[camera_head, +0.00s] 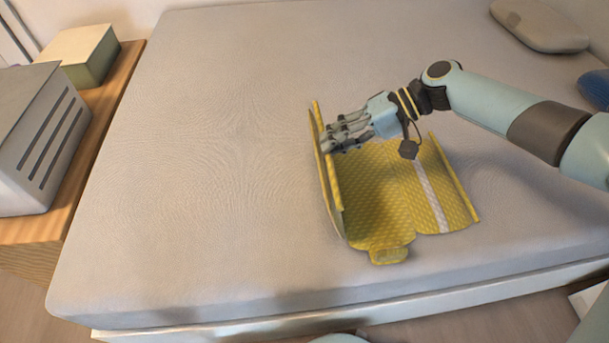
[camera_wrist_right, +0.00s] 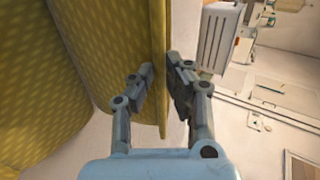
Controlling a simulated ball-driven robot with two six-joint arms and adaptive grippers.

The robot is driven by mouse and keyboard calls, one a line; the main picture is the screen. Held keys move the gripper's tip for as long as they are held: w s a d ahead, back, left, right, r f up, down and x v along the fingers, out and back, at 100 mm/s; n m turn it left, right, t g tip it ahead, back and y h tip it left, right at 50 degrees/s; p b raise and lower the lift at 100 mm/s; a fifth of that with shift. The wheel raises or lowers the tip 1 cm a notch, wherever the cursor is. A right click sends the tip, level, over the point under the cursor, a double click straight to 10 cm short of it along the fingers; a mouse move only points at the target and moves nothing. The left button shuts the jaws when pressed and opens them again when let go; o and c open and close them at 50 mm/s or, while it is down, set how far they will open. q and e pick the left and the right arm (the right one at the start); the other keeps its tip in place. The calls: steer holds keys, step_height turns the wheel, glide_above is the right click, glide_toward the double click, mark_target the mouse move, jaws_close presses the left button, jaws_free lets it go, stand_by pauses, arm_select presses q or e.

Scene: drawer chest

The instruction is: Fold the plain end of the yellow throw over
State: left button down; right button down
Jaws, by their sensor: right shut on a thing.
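The yellow throw (camera_head: 385,190) lies on the grey mattress. Its left end stands up almost vertically as a raised flap. A white stripe (camera_head: 432,195) runs along its right part, and the right edge also curls up. A small yellow tab (camera_head: 389,254) sticks out at the near edge. My right gripper (camera_head: 330,140) is shut on the raised left end, near its far part. In the right wrist view the yellow cloth (camera_wrist_right: 158,60) passes between the two fingers (camera_wrist_right: 160,90). My left gripper is not in view.
The mattress (camera_head: 200,150) is clear to the left of the throw. A wooden bedside table (camera_head: 115,85) at the left holds a grey slotted box (camera_head: 40,140) and a pale green box (camera_head: 85,52). A grey cushion (camera_head: 540,25) lies at the far right.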

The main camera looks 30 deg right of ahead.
steer(key=d+b, duration=0.1)
steer(key=s+d+y+b, duration=0.1)
steer(key=b, duration=0.1)
steer(key=shift+d+t+y, duration=0.1)
steer(key=shift+t+y, duration=0.2)
steer(key=shift+t, duration=0.1)
steer(key=c, duration=1.1)
jaws_free()
steer(key=shift+p+v, duration=0.35)
steer(key=shift+v, duration=1.15)
